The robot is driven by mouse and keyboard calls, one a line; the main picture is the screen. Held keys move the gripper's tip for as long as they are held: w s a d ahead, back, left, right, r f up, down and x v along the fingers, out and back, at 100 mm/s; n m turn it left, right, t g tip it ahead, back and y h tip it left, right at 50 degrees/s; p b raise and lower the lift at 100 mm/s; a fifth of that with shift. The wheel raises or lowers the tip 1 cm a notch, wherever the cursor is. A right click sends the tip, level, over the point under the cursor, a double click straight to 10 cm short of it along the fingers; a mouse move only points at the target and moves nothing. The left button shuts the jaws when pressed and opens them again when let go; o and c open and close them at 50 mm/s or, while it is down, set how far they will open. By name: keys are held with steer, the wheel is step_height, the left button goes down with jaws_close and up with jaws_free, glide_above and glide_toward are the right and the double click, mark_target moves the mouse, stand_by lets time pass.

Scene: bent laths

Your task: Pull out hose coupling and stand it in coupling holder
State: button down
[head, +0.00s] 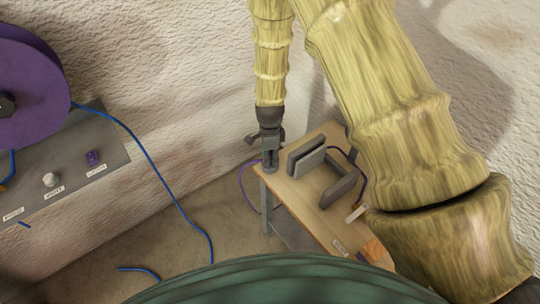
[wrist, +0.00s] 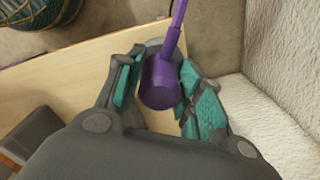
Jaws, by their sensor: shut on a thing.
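The hose coupling (wrist: 161,82) is a purple cylinder with a thin purple hose running from it toward the top of the wrist view. My gripper (wrist: 162,60) is shut on it, with the teal finger pads on both sides.
The wooden table (head: 300,190) carries a grey slotted block (head: 306,161) and a grey angled bracket (head: 341,188), right of my gripper. A purple hose (head: 243,185) loops beside the table. A grey console (head: 105,150) with knobs, a purple reel (head: 38,95) and a blue hose (head: 165,180) are left.

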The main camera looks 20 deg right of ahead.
steer(key=shift+f, duration=0.15)
steer(key=c, duration=0.9)
jaws_free()
steer(key=shift+o, duration=0.5)
steer(key=o, duration=0.4)
steer(key=shift+o, duration=0.2)
steer(key=shift+r+p, duration=2.85)
steer(key=shift+r, duration=0.9)
